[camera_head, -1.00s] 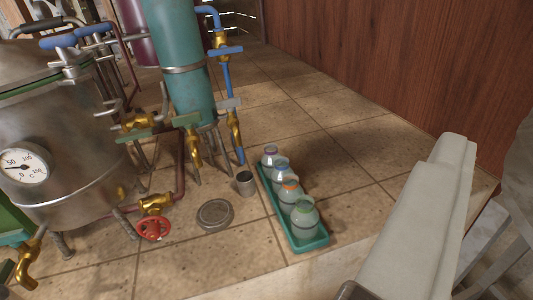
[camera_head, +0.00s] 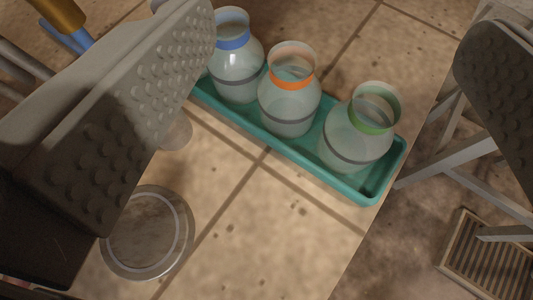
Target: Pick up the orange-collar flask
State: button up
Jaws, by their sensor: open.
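The orange-collar flask (camera_head: 289,99) is a clear glass flask with an orange ring at its neck. It stands upright in a teal tray (camera_head: 310,170), between the blue-collar flask (camera_head: 237,65) and the green-collar flask (camera_head: 358,132). My gripper (camera_head: 335,85) is open, with one studded finger at the left and one at the right edge of the view. The flasks lie in the gap between the fingers, and neither finger touches the orange-collar flask. The left finger partly covers the blue-collar flask and hides the tray's far left end.
A round metal lid (camera_head: 148,236) lies on the tiled surface at lower left. A cup (camera_head: 176,132) shows partly behind the left finger. The surface's edge runs just right of the tray, with a stool (camera_head: 450,160) and a slatted piece (camera_head: 490,262) below. Tiles in front of the tray are clear.

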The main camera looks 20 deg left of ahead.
aim_at(280, 100)
jog(key=s+a+f+n+g+h, duration=0.15)
jog(key=s+a+f, duration=0.35)
jog(key=f, duration=0.5)
jog(key=shift+h, duration=0.35)
jog(key=x, duration=1.7)
jog(key=shift+d+r, duration=0.1)
jog(key=shift+d, duration=0.2)
jog(key=c, duration=0.7)
